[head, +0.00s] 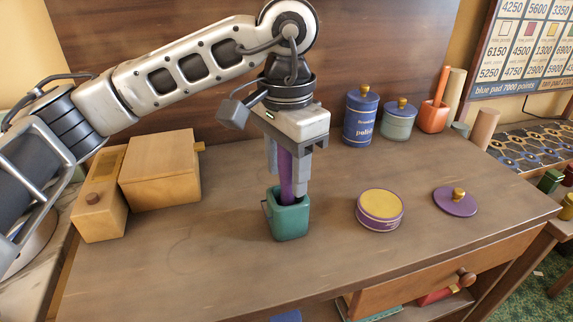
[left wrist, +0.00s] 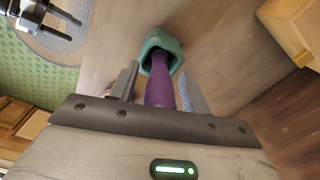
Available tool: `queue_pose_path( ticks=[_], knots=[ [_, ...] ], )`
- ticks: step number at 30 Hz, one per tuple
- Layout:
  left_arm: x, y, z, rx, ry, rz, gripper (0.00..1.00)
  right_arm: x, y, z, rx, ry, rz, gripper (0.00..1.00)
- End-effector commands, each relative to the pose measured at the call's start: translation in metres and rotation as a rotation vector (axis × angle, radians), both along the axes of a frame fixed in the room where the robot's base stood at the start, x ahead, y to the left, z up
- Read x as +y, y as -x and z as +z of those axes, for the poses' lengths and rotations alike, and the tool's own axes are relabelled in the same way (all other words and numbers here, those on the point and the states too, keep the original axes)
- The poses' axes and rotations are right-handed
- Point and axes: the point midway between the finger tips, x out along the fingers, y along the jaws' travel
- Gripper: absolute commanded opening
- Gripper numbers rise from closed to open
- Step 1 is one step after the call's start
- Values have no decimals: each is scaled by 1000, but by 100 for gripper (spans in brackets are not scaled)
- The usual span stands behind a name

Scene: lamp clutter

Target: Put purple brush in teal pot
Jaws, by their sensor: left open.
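The teal pot (head: 288,222) stands on the desk near its middle. The purple brush (head: 286,177) is upright with its lower end inside the pot's mouth. In the left wrist view the brush (left wrist: 160,90) runs down into the teal pot (left wrist: 153,43). My left gripper (head: 286,185) is directly above the pot, pointing down, with its fingers on either side of the brush. In the left wrist view the fingers are open, with a gap on both sides of the brush. The brush's lower tip is hidden in the pot. My right gripper does not show clearly in the head view.
A round purple tin with a yellow top (head: 380,208) and a purple lid (head: 455,200) lie to the right. Wooden boxes (head: 160,170) stand at the left. A blue canister (head: 361,116), a grey-green jar (head: 398,120) and an orange pot (head: 434,116) stand at the back right. The front desk is clear.

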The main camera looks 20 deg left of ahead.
Motion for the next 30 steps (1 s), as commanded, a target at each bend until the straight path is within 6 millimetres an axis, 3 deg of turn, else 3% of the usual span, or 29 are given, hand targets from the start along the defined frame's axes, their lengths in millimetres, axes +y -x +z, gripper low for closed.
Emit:
queue_pose_path(
  ticks=[11,30],
  knots=[
    [0,0,3,0,0,0,47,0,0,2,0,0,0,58],
    [0,0,41,-1,1,0,47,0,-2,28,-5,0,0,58]
  ],
)
